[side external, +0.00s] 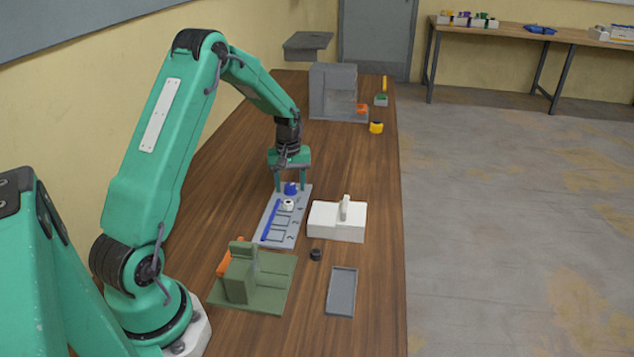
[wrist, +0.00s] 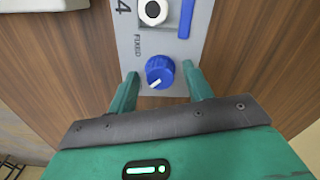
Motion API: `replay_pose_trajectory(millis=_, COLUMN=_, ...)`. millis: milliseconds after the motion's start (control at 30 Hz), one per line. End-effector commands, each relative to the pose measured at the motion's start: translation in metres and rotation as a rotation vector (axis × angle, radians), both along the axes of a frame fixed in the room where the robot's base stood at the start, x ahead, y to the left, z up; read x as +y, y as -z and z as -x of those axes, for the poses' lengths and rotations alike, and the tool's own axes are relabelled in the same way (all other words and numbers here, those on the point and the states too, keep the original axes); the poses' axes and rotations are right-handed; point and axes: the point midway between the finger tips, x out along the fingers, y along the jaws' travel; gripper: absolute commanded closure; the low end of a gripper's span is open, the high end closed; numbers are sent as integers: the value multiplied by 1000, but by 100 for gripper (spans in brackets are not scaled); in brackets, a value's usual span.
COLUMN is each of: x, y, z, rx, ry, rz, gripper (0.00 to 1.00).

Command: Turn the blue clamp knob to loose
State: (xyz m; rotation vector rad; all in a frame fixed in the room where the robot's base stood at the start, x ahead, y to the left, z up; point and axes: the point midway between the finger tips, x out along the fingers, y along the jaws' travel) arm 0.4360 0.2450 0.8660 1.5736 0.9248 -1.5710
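The blue clamp knob (wrist: 160,72) is a ridged round knob with a white pointer line, on the grey socket plate (wrist: 133,50). The pointer is angled toward the lower left in the wrist view. The word FIXED is printed beside the knob. The knob also shows in the side view (side external: 291,188) at the far end of the plate (side external: 291,238). My gripper (wrist: 161,82) is open, with one teal finger on each side of the knob and visible gaps between. In the side view my gripper (side external: 290,186) points down over the knob.
A white nut-like part (side external: 287,205) and a blue bar (side external: 271,220) are on the plate. A white box (side external: 337,221) stands to its right. A green fixture (side external: 252,282), black ring (side external: 316,254) and grey tray (side external: 341,291) are nearer the camera. A grey machine (side external: 333,90) stands behind.

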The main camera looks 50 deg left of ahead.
Motion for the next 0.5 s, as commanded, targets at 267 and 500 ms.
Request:
replay_pose_trajectory(millis=267, x=0, y=1, z=0, rx=1, ry=1, rz=0, gripper=50)
replay_pose_trajectory(millis=500, x=0, y=-11, z=0, rx=-1, ry=1, rz=0, gripper=50)
